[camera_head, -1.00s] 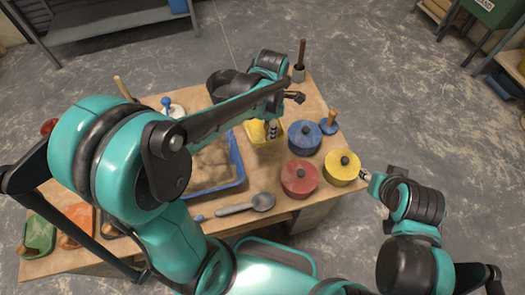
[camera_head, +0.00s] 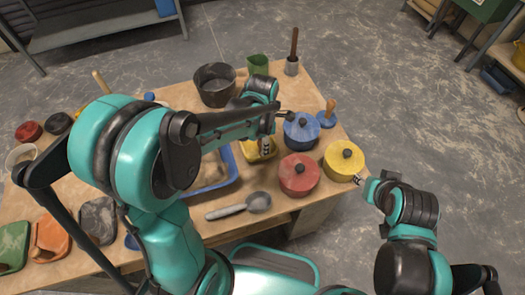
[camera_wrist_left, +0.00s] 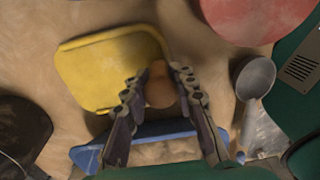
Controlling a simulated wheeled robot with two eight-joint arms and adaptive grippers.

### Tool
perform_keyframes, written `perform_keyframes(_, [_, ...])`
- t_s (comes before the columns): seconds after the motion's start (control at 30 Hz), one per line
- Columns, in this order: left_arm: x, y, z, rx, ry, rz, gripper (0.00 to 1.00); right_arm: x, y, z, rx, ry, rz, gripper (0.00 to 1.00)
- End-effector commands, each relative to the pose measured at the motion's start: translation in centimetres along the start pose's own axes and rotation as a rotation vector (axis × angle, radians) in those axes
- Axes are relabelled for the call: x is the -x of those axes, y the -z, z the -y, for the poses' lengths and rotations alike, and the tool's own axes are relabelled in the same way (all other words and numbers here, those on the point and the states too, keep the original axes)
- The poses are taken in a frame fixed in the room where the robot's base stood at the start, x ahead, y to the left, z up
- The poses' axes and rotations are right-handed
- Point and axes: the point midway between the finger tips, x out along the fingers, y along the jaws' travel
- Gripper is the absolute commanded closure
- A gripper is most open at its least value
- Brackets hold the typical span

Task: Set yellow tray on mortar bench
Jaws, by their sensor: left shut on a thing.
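The yellow tray (camera_head: 252,155) is at the middle of the wooden bench (camera_head: 321,210), between the blue tub and the lidded pots. It has a short wooden handle. My left gripper (camera_head: 267,146) is above it in the head view. In the left wrist view, the yellow tray (camera_wrist_left: 105,72) lies ahead of the left gripper (camera_wrist_left: 160,88), whose fingers are shut on its brown handle. I cannot tell whether the tray touches the bench. My right gripper (camera_head: 362,179) is beside the yellow pot; its fingers are too small to read.
A blue tub (camera_head: 228,180) of mortar is partly under my left arm. Blue (camera_head: 301,134), red (camera_head: 299,176) and yellow (camera_head: 343,162) lidded pots stand to the right. A ladle (camera_head: 257,202) lies in front. A black bucket (camera_head: 215,86) and green container (camera_head: 258,65) stand behind.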

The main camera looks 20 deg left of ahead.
Motion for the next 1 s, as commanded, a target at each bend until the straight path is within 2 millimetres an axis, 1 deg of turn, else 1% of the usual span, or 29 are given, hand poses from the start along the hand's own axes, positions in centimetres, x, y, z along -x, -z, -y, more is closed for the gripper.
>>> perform_keyframes(0.03, [-1.0,0.0,0.0,0.0,0.0,0.0,1.0,-0.4,-0.3,0.0,0.0,0.0,0.0,0.6])
perform_keyframes(0.1, [-2.1,0.0,-0.1,0.0,0.0,0.0,1.0,-0.9,-0.6,0.0,0.0,0.0,0.0,0.6])
perform_keyframes(0.17, [-2.9,0.0,-0.1,0.0,0.0,0.0,1.0,-1.1,-0.8,0.0,0.0,0.0,0.0,0.6])
perform_keyframes(0.23, [-3.1,0.0,-0.1,0.0,0.0,0.0,1.0,-1.2,-0.8,0.0,0.0,0.0,0.0,0.6])
perform_keyframes(0.43, [-3.0,0.0,-0.1,0.0,0.0,0.0,1.0,-1.0,-0.8,0.0,0.0,0.0,0.0,0.6])
perform_keyframes(0.53, [-3.3,0.0,-0.1,0.0,0.0,0.0,1.0,-1.3,-0.9,0.0,0.0,0.0,0.0,0.6])
perform_keyframes(0.57, [-3.2,0.0,-0.1,0.0,0.0,0.0,0.69,-1.3,-0.9,0.0,0.0,0.0,0.0,0.6])
perform_keyframes(0.6, [-3.2,0.0,-0.1,0.0,0.0,0.0,0.58,-1.2,-0.9,0.0,0.0,0.0,0.0,0.6])
perform_keyframes(0.63, [-3.2,0.0,-0.1,0.0,0.0,0.0,0.52,-1.2,-0.9,0.0,0.0,0.0,0.0,0.6])
perform_keyframes(0.9, [-3.1,0.0,-0.1,0.0,0.0,0.0,0.52,-1.2,-0.8,0.0,0.0,0.0,0.0,0.6])
perform_keyframes(1.0, [-2.7,0.0,0.0,0.0,0.0,0.0,0.52,-0.9,-0.6,0.0,0.0,0.0,0.0,0.6])
